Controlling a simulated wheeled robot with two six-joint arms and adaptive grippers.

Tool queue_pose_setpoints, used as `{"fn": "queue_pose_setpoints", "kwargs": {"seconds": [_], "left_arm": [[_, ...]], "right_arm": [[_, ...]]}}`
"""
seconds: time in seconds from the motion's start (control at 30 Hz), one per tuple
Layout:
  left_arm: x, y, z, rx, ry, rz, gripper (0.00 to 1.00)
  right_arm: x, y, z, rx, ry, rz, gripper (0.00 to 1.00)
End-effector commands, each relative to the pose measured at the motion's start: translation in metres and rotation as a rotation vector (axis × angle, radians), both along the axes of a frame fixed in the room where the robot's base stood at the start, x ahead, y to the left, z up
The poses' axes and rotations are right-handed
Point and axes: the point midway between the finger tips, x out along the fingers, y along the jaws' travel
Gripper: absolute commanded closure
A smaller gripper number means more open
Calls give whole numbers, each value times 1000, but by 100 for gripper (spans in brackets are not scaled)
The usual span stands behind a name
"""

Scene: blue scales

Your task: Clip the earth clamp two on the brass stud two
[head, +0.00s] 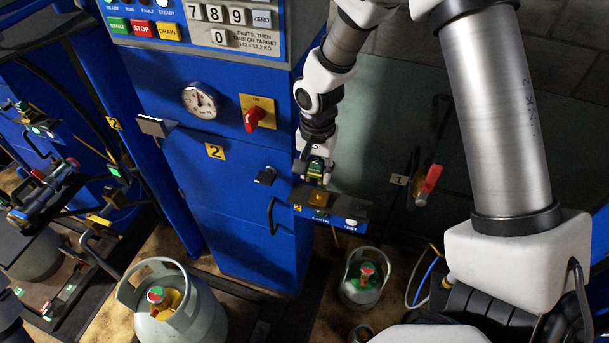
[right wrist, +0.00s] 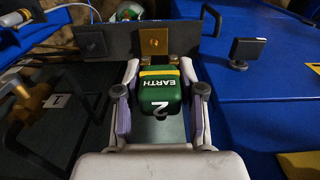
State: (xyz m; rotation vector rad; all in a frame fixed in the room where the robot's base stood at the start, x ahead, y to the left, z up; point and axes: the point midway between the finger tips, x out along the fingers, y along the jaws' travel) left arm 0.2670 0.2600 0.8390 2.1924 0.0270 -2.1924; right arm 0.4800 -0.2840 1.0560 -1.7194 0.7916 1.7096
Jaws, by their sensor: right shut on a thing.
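My right gripper (head: 316,173) is shut on the green earth clamp (right wrist: 160,92), which reads EARTH 2 and has a yellow band. It also shows between the fingers (right wrist: 159,100) in the right wrist view. The brass stud two (right wrist: 154,40) shows as a square brass plate on a dark bracket, just beyond the clamp's far end. In the head view the brass plate (head: 319,199) sits just below the gripper, on the ledge marked 2. I cannot tell whether clamp and brass touch. My left gripper is not in view.
The blue scale cabinet (head: 235,220) stands left of the gripper, with a gauge (head: 200,101) and a red rotary switch (head: 255,117). A dark handle (head: 272,217) juts out beside the ledge. Grey gas cylinders (head: 190,322) stand below. A red lever (head: 431,180) is at right.

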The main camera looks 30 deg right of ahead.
Motion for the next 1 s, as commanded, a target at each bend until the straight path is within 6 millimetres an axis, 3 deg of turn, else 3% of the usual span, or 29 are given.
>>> {"fn": "queue_pose_setpoints", "kwargs": {"seconds": [0.47, 1.0], "left_arm": [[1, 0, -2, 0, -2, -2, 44], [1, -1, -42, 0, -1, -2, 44]], "right_arm": [[-3, 0, -6, 0, 0, -7, 100], [-3, -1, -55, 0, 0, -6, 100]]}}
